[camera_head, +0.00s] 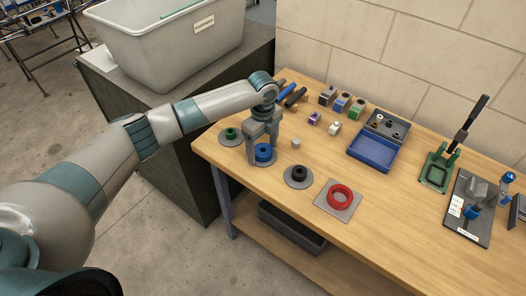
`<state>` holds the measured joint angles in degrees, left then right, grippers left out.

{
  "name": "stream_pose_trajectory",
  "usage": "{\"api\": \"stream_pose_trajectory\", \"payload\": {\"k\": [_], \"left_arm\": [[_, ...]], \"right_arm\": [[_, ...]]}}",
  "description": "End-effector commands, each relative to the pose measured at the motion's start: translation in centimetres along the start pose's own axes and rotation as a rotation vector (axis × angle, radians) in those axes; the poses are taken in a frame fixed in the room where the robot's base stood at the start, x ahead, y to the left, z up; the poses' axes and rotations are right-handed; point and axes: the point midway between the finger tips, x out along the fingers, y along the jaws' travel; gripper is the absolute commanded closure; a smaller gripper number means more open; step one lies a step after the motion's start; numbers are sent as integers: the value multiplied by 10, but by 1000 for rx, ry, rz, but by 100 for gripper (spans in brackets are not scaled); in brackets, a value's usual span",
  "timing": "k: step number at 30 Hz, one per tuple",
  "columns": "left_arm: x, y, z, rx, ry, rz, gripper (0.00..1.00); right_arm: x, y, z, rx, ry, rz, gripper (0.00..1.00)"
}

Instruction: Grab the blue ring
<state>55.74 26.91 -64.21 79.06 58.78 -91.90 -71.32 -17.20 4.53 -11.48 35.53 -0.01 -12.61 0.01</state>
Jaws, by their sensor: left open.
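The blue ring (263,152) sits on a round grey base on the wooden table, near its left end. My left gripper (263,157) points down over the blue ring, open, with one finger on either side of it. I cannot tell whether the fingers touch the ring. The gripper hides part of the ring and its base. My right gripper is not in view.
A green ring (231,133) on a grey disc stands close on the left. A black ring (299,173) and a red ring (340,196) stand to the right. A blue tray (372,153) and small blocks lie farther back.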

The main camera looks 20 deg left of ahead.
Motion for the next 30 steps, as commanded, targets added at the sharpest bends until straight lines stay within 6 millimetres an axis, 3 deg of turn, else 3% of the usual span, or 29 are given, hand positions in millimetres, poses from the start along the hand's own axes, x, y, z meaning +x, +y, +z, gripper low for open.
{"api": "stream_pose_trajectory", "payload": {"k": [7, 13, 23, 30], "left_arm": [[0, 0, 0, 0, 0, -1, 30], [-1, 0, 0, 0, 0, -1, 78], [-2, -1, 0, 0, 0, -2, 79], [-19, -2, 1, 1, 0, -5, 79]], "right_arm": [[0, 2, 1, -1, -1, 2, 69], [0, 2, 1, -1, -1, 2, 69], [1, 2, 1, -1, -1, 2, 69], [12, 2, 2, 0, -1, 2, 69]]}}
